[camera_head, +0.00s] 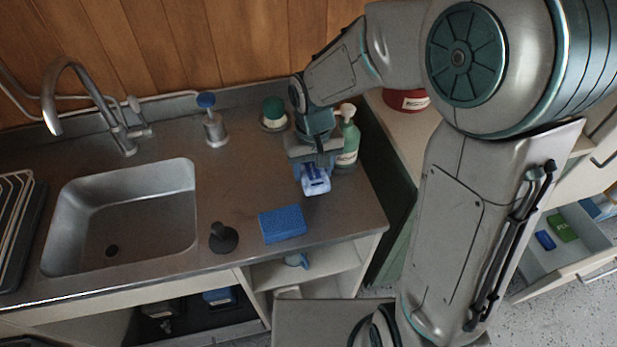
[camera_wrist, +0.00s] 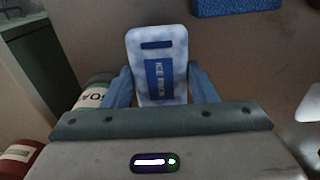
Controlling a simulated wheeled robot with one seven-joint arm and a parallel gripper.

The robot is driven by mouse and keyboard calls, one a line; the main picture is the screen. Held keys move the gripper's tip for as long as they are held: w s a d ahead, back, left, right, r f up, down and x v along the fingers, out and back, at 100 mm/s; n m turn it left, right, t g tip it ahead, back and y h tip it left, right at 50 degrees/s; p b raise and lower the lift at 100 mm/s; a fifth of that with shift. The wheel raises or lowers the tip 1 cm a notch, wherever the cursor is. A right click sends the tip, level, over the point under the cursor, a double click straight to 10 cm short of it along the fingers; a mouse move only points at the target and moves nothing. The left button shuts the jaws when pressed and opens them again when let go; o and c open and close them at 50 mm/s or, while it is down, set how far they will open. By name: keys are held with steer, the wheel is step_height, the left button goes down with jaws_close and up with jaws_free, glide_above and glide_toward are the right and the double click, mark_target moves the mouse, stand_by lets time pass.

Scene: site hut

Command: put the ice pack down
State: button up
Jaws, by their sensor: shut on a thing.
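The ice pack (camera_wrist: 157,50) is a pale blue-white slab with a dark blue label, seen in the wrist view between the two blue fingers of my gripper (camera_wrist: 162,88). My gripper is shut on it. In the head view the ice pack (camera_head: 315,182) hangs below my gripper (camera_head: 312,168), over the right part of the steel counter (camera_head: 345,212). I cannot tell whether its lower end touches the counter.
A blue sponge (camera_head: 283,223) lies on the counter in front of the ice pack. A green soap bottle (camera_head: 348,140) stands close behind my gripper. A dark plunger-like stopper (camera_head: 223,237), a sink (camera_head: 125,215) and a green-topped brush (camera_head: 274,112) are to the left. Bare counter lies right of the sponge.

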mark_target(313, 181)
steer(key=shift+f, duration=2.15)
steer(key=shift+f, duration=0.25)
steer(key=o, duration=1)
steer(key=shift+r, duration=0.1)
steer(key=shift+o, duration=0.2)
steer(key=shift+r, duration=0.1)
